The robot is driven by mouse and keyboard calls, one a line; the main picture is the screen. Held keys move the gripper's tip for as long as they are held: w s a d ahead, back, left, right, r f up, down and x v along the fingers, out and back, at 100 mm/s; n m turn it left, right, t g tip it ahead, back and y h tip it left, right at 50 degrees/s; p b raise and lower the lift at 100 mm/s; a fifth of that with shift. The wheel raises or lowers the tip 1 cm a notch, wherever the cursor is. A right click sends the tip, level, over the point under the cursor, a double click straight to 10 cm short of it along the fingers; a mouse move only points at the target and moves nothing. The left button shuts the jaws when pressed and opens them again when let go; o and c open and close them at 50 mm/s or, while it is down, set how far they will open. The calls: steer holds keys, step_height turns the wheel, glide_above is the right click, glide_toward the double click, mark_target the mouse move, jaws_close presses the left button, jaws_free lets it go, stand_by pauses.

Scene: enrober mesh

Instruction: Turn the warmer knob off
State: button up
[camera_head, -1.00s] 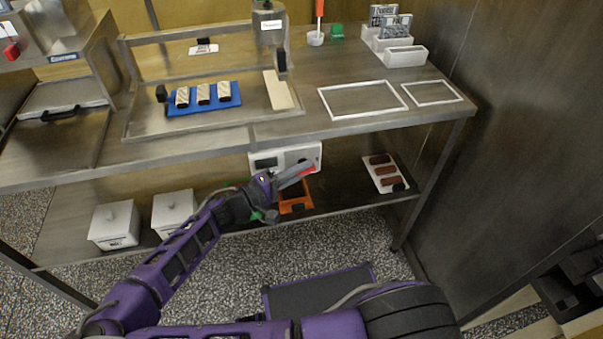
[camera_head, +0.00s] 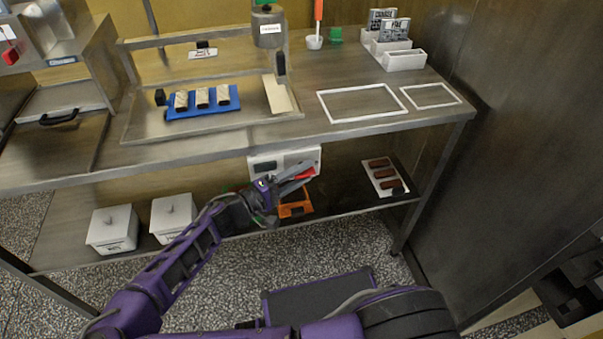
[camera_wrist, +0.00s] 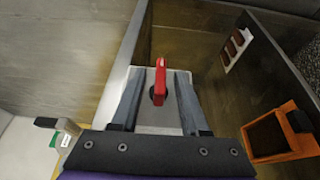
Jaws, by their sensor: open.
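The warmer is a white box (camera_head: 267,164) on the lower shelf, just under the worktop. Its red knob (camera_head: 305,174) is on its front at the right. In the wrist view the red knob (camera_wrist: 160,78) stands upright in the picture, with a dark round base. My gripper (camera_head: 303,178) is at the warmer's front. Its two fingers are open, one on each side of the knob, with a gap visible on both sides in the wrist view (camera_wrist: 160,88). Whether the fingertips reach past the knob's face I cannot tell.
An orange-framed tray (camera_head: 296,209) lies just below the gripper. A white board with brown bars (camera_head: 377,174) is to the right on the shelf. Two white lidded boxes (camera_head: 112,229) stand to the left. The worktop edge (camera_head: 350,131) runs close above my gripper.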

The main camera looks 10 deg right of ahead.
steer(key=shift+a, duration=0.1)
steer(key=v, duration=1.7)
steer(key=shift+s, duration=0.15)
steer(key=shift+a, duration=0.1)
